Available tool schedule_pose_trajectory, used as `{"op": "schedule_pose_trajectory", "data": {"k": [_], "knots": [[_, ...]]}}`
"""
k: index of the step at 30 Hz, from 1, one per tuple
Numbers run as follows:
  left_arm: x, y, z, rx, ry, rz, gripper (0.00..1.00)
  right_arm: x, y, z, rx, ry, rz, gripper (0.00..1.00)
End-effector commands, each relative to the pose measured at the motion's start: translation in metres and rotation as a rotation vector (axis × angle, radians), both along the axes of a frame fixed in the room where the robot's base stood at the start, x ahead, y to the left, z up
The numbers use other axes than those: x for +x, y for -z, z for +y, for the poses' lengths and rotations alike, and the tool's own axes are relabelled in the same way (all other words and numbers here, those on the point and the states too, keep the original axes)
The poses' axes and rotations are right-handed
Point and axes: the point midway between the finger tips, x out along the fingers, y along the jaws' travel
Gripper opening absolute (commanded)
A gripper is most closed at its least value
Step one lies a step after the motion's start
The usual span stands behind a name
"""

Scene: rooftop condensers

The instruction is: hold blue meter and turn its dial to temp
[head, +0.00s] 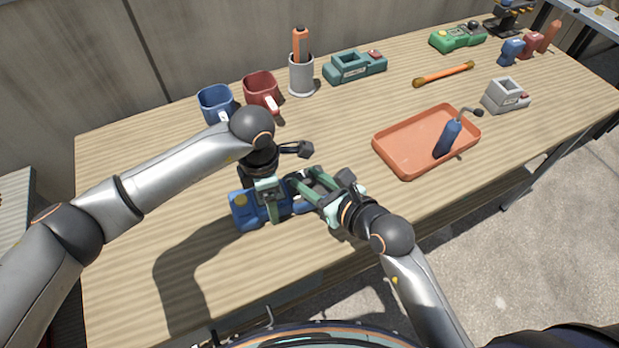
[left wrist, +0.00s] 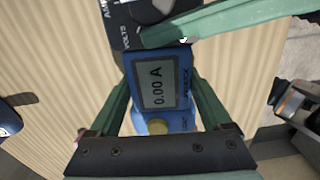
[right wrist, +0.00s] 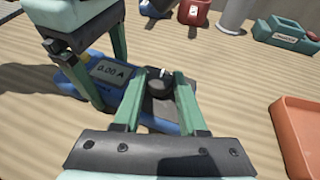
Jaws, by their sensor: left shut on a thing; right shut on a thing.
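The blue meter (head: 243,212) lies on the table near its front edge, partly hidden by my grippers. Its screen reads 0.00 A in the left wrist view (left wrist: 157,87), and a yellow round part (left wrist: 158,128) sits at one end. My left gripper (head: 270,205) is shut across the meter's body, a finger on each side. The black dial (right wrist: 160,84) is on the dark face beyond the screen. My right gripper (head: 304,187) is shut on the dial, its fingers on either side. VOLTS shows beside the dial in the left wrist view; a TEMP mark cannot be made out.
An orange tray (head: 388,157) with a blue-handled tool (head: 448,138) is to the right. Blue (head: 214,101) and red (head: 262,92) mugs, a grey cup (head: 301,77) and a teal device (head: 355,66) stand behind. The front-left tabletop is clear.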

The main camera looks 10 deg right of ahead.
Motion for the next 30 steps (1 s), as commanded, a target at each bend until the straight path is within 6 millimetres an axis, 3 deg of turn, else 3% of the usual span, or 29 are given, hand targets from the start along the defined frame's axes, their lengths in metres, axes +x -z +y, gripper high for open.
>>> {"op": "schedule_pose_trajectory", "data": {"k": [1,9,30], "knots": [[-0.0011,-0.0008,-0.0038,-0.009,0.006,-0.001,0.0,-0.0006,-0.0031,0.004,0.01,-0.007,-0.003,0.44],[-0.0006,-0.0007,-0.0024,-0.006,0.004,0.0,0.0,-0.0001,-0.0013,0.0018,0.004,-0.003,-0.001,0.71],[0.0005,-0.0006,0.0001,-0.001,-0.001,-0.001,0.0,0.0022,-0.0024,0.0014,-0.004,-0.113,-0.015,0.71]]}}
